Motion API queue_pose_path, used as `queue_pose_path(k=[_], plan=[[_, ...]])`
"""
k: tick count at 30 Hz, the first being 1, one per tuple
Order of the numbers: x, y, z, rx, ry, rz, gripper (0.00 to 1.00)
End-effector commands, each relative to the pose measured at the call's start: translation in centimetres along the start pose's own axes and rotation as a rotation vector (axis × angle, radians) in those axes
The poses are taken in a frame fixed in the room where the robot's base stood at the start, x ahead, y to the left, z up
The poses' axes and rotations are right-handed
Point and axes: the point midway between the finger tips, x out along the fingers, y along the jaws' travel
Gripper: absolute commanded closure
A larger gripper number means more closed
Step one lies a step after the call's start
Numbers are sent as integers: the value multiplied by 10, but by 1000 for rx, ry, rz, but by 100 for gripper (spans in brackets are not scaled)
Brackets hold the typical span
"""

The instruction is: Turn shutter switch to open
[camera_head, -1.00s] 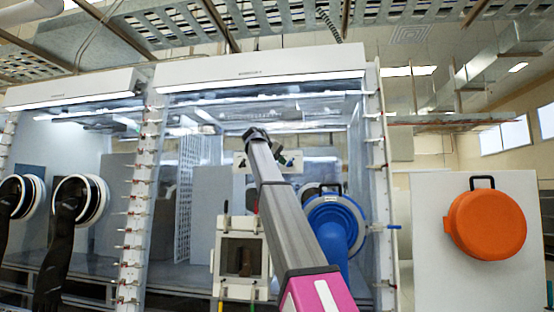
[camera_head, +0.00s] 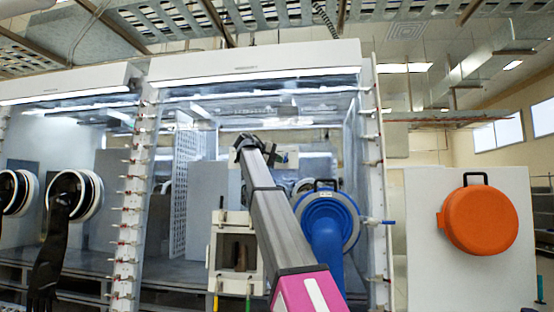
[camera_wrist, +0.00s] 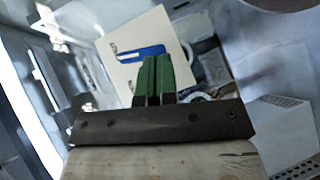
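In the wrist view a white panel (camera_wrist: 120,65) carries a blue lever-like bar (camera_wrist: 143,53), tilted in the picture, with small dark marks beside it. It looks like the shutter switch, but no label can be read. My gripper (camera_wrist: 157,62) has two green fingers side by side with almost no gap, and nothing shows between them. The fingertips overlap the lower edge of the blue bar in the picture; I cannot tell whether they touch it. In the head view my gripper (camera_head: 246,146) is at the glovebox front, left of a partly hidden white panel (camera_head: 286,156).
A blue round port with a sleeve (camera_head: 328,222) is right of my arm. A white box with an opening (camera_head: 236,254) stands below. Black gloves hang from ports (camera_head: 72,196) at left. An orange round lid (camera_head: 479,220) is at right.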

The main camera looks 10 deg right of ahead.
Motion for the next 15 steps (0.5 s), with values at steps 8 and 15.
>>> queue_pose_path(k=[8,15], plan=[[6,-6,7,-124,-12,124,100],[6,-5,7,-119,-10,121,100]])
